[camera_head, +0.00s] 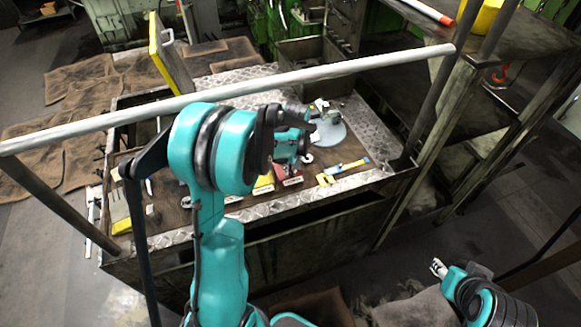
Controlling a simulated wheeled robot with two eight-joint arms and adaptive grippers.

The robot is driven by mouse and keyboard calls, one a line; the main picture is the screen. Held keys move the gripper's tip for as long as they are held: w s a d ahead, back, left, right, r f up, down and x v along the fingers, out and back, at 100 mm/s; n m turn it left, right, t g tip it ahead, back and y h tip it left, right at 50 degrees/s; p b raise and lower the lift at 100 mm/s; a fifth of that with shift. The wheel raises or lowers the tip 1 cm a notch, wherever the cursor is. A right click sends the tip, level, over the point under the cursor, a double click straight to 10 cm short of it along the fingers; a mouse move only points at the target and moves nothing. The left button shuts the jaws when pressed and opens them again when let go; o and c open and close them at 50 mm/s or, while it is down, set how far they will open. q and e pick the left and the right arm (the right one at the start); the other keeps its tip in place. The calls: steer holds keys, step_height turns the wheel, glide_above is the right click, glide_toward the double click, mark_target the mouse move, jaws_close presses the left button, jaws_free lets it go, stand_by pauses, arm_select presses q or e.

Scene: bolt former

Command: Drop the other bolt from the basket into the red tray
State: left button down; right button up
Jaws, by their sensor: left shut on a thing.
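My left gripper (318,108) is over the back right part of the workbench, partly hidden by my teal wrist. It is shut on a small pale metal piece, which looks like the bolt, but detail is too small to be sure. The red tray (289,178) lies on the bench, in front of and below the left gripper, partly covered by my arm. No basket can be made out for certain. My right gripper (437,268) is low at the bottom right, away from the bench; its fingers are too small to read.
A pale rail (400,58) crosses above the bench. A grey round plate (330,133) lies beside the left gripper. A yellow and blue tool (343,172) lies near the front edge. A metal shelf (430,85) stands on the right.

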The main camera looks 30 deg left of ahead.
mark_target(292, 172)
arm_select(q)
steer(key=shift+f+b, duration=0.35)
steer(key=c, duration=1.6)
jaws_free()
steer(key=shift+o, duration=0.2)
steer(key=shift+r, duration=0.1)
steer(key=shift+r+p, duration=0.2)
steer(key=shift+p, duration=0.1)
steer(key=r, duration=0.2)
steer(key=r+p, duration=0.1)
steer(key=r, duration=0.4)
steer(key=shift+s+d+r, duration=0.3)
steer(key=shift+d+r, duration=0.05)
